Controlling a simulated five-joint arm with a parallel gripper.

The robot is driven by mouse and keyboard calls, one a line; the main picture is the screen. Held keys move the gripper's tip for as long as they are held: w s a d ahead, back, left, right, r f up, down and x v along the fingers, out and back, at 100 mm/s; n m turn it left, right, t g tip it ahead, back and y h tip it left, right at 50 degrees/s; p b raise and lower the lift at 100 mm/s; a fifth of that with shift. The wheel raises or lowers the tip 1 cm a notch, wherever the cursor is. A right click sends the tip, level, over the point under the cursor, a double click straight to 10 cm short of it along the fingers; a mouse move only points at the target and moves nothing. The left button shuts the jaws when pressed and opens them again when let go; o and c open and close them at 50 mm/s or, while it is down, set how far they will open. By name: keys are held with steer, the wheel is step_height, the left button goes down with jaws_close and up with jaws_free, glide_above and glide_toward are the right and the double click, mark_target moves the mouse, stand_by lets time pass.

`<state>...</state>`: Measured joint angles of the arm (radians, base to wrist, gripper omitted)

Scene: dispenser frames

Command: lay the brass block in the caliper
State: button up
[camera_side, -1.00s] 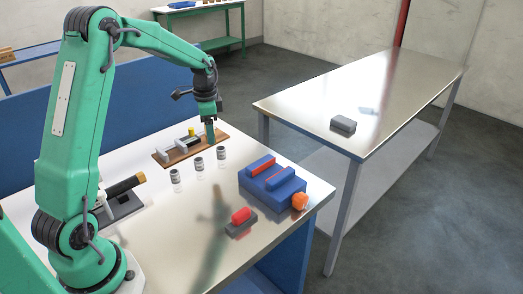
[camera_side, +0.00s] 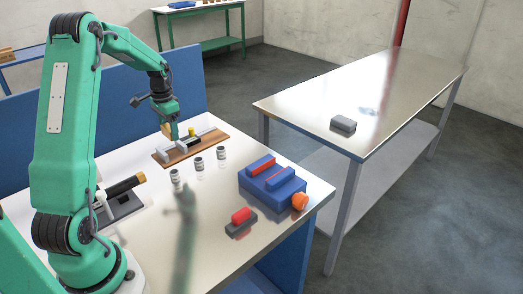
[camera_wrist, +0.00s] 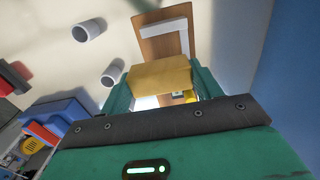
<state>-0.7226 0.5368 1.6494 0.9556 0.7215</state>
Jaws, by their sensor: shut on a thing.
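The caliper is a wooden board (camera_side: 214,137) with pale grey jaws on the white table, with a small yellow part (camera_side: 193,132) between its ends. My gripper (camera_side: 168,132) is over the board's left end in the side view. In the wrist view, my gripper (camera_wrist: 161,84) is shut on the brass block (camera_wrist: 158,74), a yellow block between two green fingers. The block hides part of the caliper, whose board (camera_wrist: 150,48) and one pale jaw (camera_wrist: 165,28) show beyond it. In the side view the block is too small to judge its height above the board.
Three small grey-white jars (camera_side: 198,164) stand in a row in front of the caliper. A blue fixture (camera_side: 272,187) with red bars and an orange knob (camera_side: 299,202) is at the right, beside a red-topped dark block (camera_side: 241,220). A blue panel (camera_side: 120,115) stands behind the table.

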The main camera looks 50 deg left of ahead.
mark_target(175, 156)
steer(key=shift+f, duration=0.1)
steer(key=shift+f, duration=3.25)
steer(key=shift+f, duration=0.65)
steer(key=o, duration=1.3)
steer(key=shift+r, duration=3.95)
